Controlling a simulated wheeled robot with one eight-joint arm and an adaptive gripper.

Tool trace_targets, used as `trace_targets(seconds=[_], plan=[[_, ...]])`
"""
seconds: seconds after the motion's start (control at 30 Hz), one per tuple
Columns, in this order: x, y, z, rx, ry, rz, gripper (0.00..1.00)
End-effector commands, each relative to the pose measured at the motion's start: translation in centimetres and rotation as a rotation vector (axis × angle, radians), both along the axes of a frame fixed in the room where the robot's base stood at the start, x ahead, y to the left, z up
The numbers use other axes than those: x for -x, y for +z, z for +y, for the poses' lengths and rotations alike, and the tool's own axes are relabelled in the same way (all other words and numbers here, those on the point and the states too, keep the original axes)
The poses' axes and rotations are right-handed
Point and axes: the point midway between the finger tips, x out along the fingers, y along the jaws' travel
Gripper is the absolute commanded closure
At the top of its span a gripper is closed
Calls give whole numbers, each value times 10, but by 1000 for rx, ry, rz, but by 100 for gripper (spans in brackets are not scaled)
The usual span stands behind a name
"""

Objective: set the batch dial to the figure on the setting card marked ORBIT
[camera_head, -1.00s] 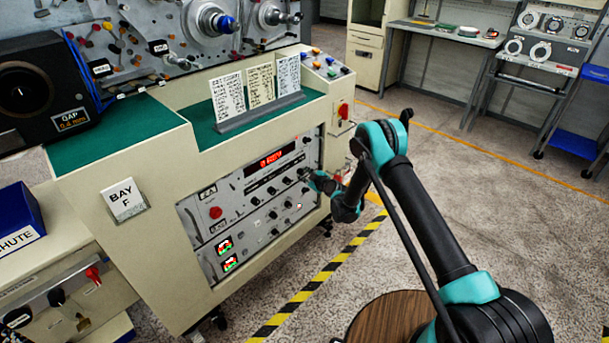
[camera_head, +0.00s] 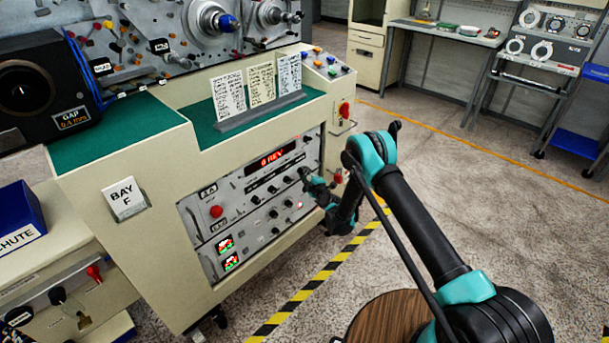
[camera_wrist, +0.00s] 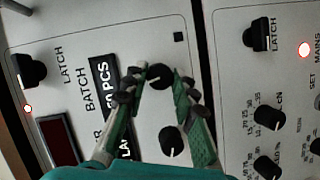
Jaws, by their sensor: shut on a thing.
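The batch dial (camera_wrist: 158,78) is a round black knob beside the BATCH lettering and a black plate ending in "PCS" in the wrist view. My gripper (camera_wrist: 160,80) has its two fingers closed on either side of it. The fingers cover part of the plate. In the head view my gripper (camera_head: 305,176) is at the right part of the control panel (camera_head: 240,212), where the dial is hidden. Three setting cards (camera_head: 229,97) stand in a grey holder on the green top. Their print is too small to read, so I cannot tell which is marked ORBIT.
Another black knob (camera_wrist: 170,141) is close below the dial in the wrist view. A latch knob (camera_wrist: 30,70) and dark display (camera_wrist: 58,140) are at left. In the head view a red-lit display (camera_head: 271,158) appears to read "0 REV". Open floor lies right of the cabinet.

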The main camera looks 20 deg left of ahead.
Motion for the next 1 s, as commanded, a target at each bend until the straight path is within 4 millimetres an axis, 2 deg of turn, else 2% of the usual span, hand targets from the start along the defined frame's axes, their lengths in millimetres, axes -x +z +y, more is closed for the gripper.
trace_targets(seconds=[0.37,0.4,0.57,0.87,1.0], plan=[[1,0,1,2,1,-2,100],[1,0,1,2,1,-2,71],[0,0,0,2,1,-2,52],[0,1,0,1,0,-3,52],[0,11,0,1,0,-3,52]])
